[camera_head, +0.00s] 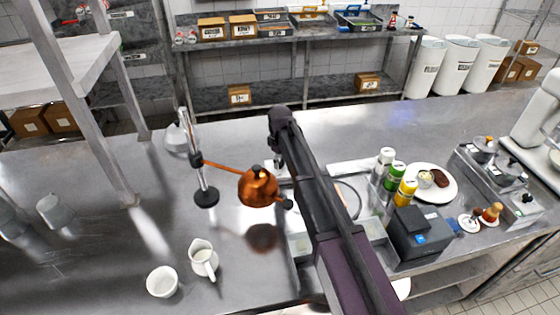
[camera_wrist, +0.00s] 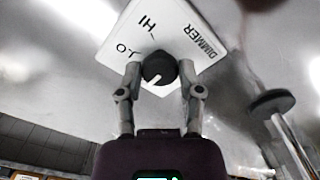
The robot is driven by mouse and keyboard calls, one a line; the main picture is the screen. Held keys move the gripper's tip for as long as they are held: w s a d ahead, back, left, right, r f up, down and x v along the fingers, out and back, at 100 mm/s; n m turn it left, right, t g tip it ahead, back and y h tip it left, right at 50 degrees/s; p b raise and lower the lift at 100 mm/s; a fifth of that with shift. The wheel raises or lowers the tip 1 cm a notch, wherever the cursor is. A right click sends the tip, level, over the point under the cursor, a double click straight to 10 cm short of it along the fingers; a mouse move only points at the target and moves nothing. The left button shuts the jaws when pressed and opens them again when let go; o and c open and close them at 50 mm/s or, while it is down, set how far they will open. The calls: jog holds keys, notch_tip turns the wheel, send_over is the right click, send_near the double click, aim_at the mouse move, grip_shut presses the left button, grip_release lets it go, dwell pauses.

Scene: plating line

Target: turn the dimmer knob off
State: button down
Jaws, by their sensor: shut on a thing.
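The dimmer plate (camera_wrist: 177,28) is white with black lettering, DIMMER, HI and a partly hidden LO, in the wrist view. Its round black knob (camera_wrist: 157,66) carries a white pointer line, which points to the lower left of that picture. My gripper (camera_wrist: 160,71) has its two fingers on opposite sides of the knob, shut on it. In the head view my arm runs from the lower right up to the middle. I cannot make out the dimmer or the fingertips there.
A white jug (camera_head: 203,260) and cup (camera_head: 162,282) stand in front. Bottles (camera_head: 396,176), a plate of food (camera_head: 447,192) and a dark box (camera_head: 415,235) are to the right.

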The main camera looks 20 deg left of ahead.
jog(key=shift+d, duration=0.1)
jog(key=shift+c, duration=1.3)
grip_release()
jog(key=shift+m, duration=0.4)
